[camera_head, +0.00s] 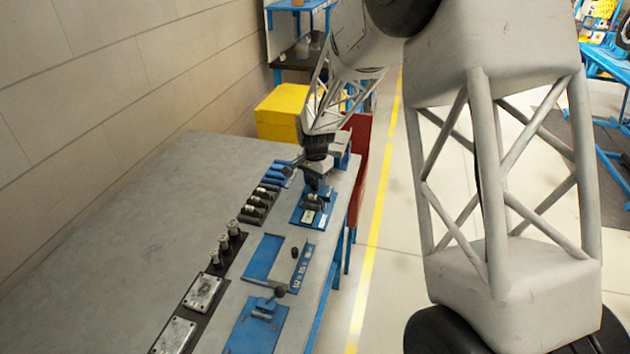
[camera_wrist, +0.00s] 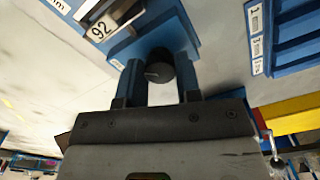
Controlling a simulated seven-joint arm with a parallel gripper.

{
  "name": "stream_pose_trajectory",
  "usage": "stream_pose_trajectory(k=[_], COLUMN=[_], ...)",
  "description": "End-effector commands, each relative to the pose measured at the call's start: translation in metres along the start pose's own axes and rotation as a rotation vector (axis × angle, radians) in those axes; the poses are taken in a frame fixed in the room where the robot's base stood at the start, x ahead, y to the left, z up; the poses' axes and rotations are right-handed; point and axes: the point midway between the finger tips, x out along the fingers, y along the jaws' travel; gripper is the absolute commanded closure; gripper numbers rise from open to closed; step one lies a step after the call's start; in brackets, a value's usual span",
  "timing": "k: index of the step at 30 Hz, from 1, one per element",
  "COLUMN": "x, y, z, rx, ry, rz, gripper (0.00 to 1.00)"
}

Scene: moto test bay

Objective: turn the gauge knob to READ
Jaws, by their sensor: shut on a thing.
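The black round gauge knob (camera_wrist: 160,68) shows in the wrist view, with a pale pointer line on its face. My gripper (camera_head: 317,184) is over the far blue panel (camera_head: 298,217) on the bench in the head view. In the wrist view its two fingers stand on either side of the knob and are shut on it. In the head view my gripper hides the knob.
The grey bench (camera_head: 130,220) holds a nearer blue panel with a black knob (camera_head: 294,252), a blue panel with a lever (camera_head: 264,308), and metal plates (camera_head: 203,292). A yellow box (camera_head: 277,115) stands behind the bench. The bench's left side is clear.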

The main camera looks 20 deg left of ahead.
Motion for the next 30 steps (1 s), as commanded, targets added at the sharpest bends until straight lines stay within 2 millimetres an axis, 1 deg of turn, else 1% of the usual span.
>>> stream_pose_trajectory(k=[8,14,20,30], x=[-0.0005,-0.0008,-0.0012,-0.0005], y=[0.0003,0.0001,0.0,0.0001], z=[0.0,0.0,0.0,0.0001], rx=[-0.057,-0.165,-0.325,-0.647], ry=[0.0,0.0,0.001,0.0], rz=[0.0,0.0,-0.001,0.0], gripper=[0.92,0.92,0.92,0.92])
